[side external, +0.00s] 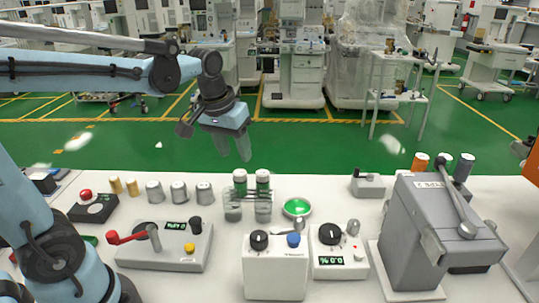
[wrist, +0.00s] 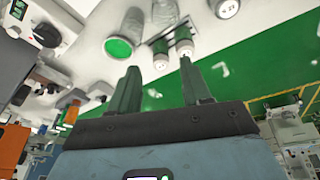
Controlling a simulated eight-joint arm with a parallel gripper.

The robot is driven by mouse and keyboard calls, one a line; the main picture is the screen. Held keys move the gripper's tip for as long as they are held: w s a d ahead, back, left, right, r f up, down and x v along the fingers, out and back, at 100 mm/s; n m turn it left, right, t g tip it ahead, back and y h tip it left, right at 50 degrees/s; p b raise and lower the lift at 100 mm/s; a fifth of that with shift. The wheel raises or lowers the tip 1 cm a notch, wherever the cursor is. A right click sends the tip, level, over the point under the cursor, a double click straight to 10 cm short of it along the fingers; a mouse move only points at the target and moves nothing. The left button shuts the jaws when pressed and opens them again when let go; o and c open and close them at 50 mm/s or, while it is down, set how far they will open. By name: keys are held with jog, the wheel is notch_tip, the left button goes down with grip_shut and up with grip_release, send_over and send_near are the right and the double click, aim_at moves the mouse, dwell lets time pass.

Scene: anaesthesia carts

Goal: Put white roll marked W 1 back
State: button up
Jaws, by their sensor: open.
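My gripper (side external: 234,148) hangs open above the back edge of the table, behind and above the small rack; nothing shows between its fingers. In the wrist view its two green-grey fingers (wrist: 160,68) are spread, with the rack's capped vials in line beyond them. No W 1 mark is readable, so I cannot tell for sure that this is the white roll.
Two green-and-white vials stand in the rack (side external: 234,208). Control boxes (side external: 276,270) line the front. The white table (side external: 330,200) has clear patches around the dish.

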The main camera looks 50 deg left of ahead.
jog(key=s+d+f+m+t, duration=0.3)
jog(key=s+d+m+t, duration=0.1)
jog(key=s, duration=0.3)
jog(key=shift+d, duration=0.6)
dwell(0.7)
